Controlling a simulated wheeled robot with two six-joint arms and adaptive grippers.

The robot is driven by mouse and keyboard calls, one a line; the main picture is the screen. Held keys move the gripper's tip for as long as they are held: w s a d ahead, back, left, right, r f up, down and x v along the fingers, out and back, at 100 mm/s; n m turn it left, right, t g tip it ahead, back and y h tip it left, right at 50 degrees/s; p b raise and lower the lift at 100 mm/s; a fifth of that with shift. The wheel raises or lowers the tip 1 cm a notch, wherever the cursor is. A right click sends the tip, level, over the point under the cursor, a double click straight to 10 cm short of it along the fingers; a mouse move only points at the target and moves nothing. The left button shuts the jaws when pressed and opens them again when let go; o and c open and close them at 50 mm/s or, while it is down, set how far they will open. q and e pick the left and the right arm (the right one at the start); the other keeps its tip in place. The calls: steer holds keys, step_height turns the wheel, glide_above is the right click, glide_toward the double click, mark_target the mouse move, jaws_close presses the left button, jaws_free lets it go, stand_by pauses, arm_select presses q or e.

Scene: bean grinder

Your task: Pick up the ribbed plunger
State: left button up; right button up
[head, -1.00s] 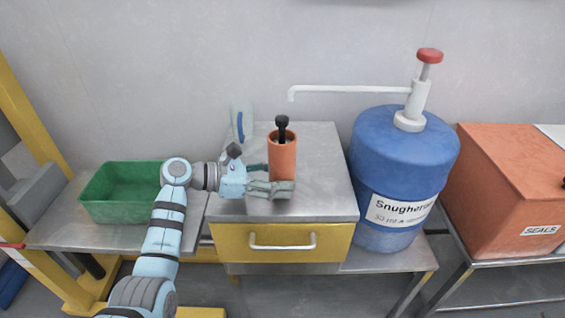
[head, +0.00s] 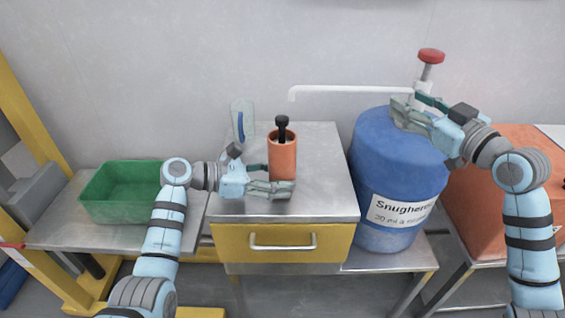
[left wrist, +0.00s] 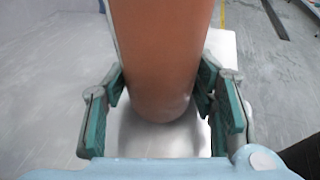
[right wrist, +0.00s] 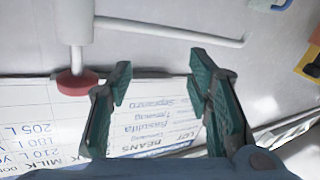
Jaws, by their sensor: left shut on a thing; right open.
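The black ribbed plunger (head: 282,126) stands upright in the open top of an orange cylinder (head: 283,158) on the metal-topped cabinet. Only its knob and upper stem show; the rest is hidden inside. My left gripper (head: 272,182) is shut on the lower part of the orange cylinder, which also fills the left wrist view (left wrist: 163,55) between the finger pads. My right gripper (head: 405,108) is open and empty, above the blue drum at the right, well apart from the plunger. In the right wrist view its fingers (right wrist: 160,85) are spread with nothing between them.
The blue drum (head: 385,160) carries a pump with a red knob (head: 431,55) and a long white spout (head: 340,90) reaching left behind the cylinder. A clear container (head: 242,118) stands behind left. A green bin (head: 110,195) is at left, an orange box (head: 480,200) at right.

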mark_target(285, 127)
steer(key=s+a+f+n+g+y, duration=0.2)
steer(key=s+a+g+y, duration=0.15)
steer(key=a, duration=0.55)
steer(key=s+a+f+n+g+y, duration=0.15)
steer(key=s+a+y, duration=0.3)
steer(key=a, duration=0.45)
steer(key=shift+h, duration=0.3)
steer(key=x, duration=1)
steer(key=shift+a+f, duration=0.25)
steer(key=shift+f, duration=0.05)
jaws_close()
